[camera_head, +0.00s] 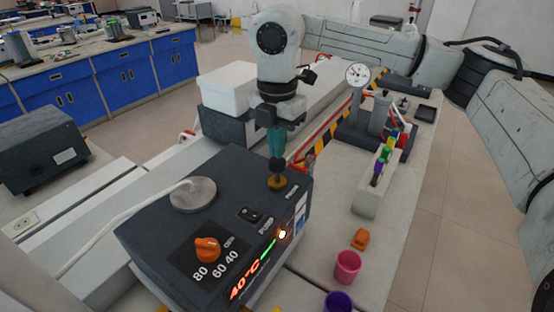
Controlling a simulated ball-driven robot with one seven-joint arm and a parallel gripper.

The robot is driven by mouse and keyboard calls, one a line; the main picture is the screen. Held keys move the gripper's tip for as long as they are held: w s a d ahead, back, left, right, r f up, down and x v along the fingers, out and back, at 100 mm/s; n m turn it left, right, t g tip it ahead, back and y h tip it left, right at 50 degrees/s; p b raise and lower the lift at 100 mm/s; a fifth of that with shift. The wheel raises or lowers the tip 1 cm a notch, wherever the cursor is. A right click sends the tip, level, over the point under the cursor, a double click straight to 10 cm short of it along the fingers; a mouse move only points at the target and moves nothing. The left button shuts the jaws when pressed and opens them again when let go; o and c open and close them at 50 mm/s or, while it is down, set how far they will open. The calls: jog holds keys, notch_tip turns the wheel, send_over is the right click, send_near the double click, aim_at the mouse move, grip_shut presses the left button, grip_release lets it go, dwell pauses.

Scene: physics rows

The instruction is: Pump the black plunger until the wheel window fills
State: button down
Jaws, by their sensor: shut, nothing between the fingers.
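A dark grey box (150,235) with a slanted front stands on the bench in the foreground. Near its back right corner is a round brass collar (277,182), beside small white lettering. My gripper (277,163) points straight down over this collar with its fingers shut and empty. The black plunger is largely hidden or merges with the dark fingertips, so I cannot tell whether they touch it. A pale window with a blue lower part (300,214) is on the box's right side; its wheel is too small to make out.
The box carries an orange knob (207,249), a black switch (250,214), a grey disc (193,194) with a white hose and a lit 40°C display. A pink cup (347,267), purple cup (339,302) and orange piece (360,239) stand right. A dial gauge (358,76) stands behind.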

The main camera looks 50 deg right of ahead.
aim_at(277, 161)
jog(key=shift+f, duration=0.15)
jog(key=shift+f+b, duration=1.75)
jog(key=shift+f, duration=0.05)
jog(key=shift+r, duration=0.25)
jog(key=shift+r+p, duration=0.8)
jog(key=shift+r, duration=0.9)
jog(key=shift+f, duration=0.1)
